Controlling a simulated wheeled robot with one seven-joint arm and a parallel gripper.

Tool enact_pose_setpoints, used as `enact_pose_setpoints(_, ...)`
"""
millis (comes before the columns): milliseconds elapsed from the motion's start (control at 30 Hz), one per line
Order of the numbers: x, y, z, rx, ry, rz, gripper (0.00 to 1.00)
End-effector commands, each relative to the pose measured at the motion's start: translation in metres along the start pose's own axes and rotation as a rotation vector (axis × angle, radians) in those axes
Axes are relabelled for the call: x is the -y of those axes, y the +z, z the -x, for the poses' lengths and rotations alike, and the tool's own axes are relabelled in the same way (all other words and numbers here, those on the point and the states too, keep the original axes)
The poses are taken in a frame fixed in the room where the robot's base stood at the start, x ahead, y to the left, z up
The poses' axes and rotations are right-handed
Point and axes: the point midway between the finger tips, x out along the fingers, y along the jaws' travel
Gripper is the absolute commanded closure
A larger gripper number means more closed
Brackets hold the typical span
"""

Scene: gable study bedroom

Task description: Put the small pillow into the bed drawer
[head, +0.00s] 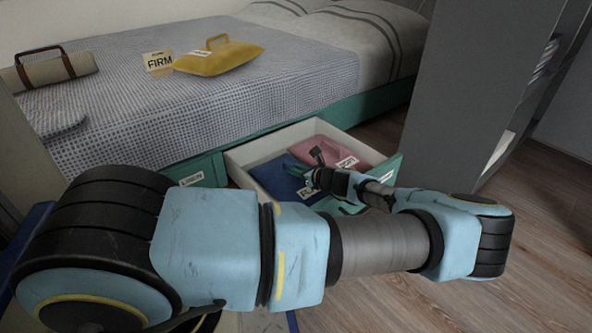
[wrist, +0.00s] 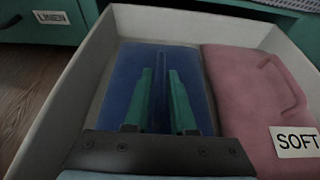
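The bed drawer (head: 240,160) is pulled out from the teal bed base. A flat blue pillow (wrist: 118,82) lies inside it on the left, beside a pink pillow (wrist: 230,83) with a handle and a "SOFT" label. My gripper (wrist: 160,72) points down over the blue pillow, its two green fingers close to it. A narrow dark blue strip, perhaps a handle, shows between the fingers; I cannot tell whether they grip it. In the head view my arm partly hides the drawer's front and the blue pillow (head: 270,175). A yellow pillow (head: 225,60) with a handle lies on the bed.
A "FIRM" card (head: 159,61) is beside the yellow pillow. A rolled beige bundle (head: 55,68) with a brown handle lies at the bed's left. A "LINEN" label (wrist: 50,17) marks the neighbouring front. A tall grey panel (head: 470,90) stands right; wooden floor (head: 540,220) is clear there.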

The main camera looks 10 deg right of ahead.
Motion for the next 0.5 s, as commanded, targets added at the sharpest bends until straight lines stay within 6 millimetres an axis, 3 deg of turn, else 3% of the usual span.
enact_pose_setpoints(167, 0.0, 0.0003, 0.0001, 0.0, 0.0, 0.0, 0.55)
enact_pose_setpoints(500, 0.0005, 0.0031, 0.0056, 0.0, -0.001, 0.0, 0.55)
